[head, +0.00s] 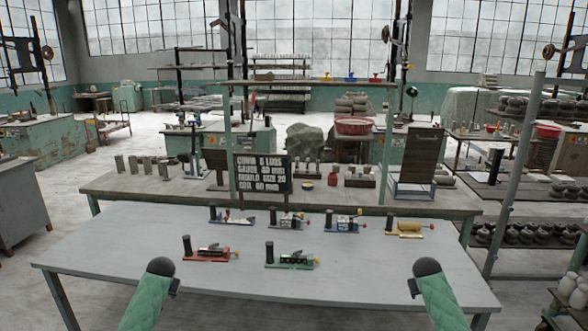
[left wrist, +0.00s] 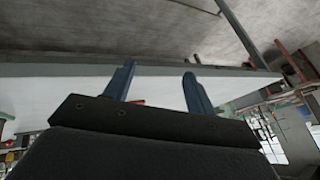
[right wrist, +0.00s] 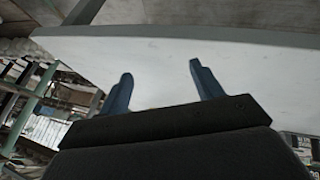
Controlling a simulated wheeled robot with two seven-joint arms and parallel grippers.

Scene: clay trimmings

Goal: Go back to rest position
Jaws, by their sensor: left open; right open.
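In the head view my two green arms come in at the bottom, over the near edge of the white table (head: 150,239). The dark end of my left arm is at the lower left and that of my right arm at the lower right; the fingers do not show there. In the left wrist view my left gripper (left wrist: 160,78) has its two blue fingers apart with nothing between them. In the right wrist view my right gripper (right wrist: 160,80) also has its fingers apart and empty. Both are clear of the small devices on the table.
A red device (head: 208,254) and a green device (head: 291,260) stand nearest on the table. Blue, dark and yellow (head: 408,229) ones stand behind them. A black sign (head: 262,172) stands on the bench behind. The table's front strip is clear.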

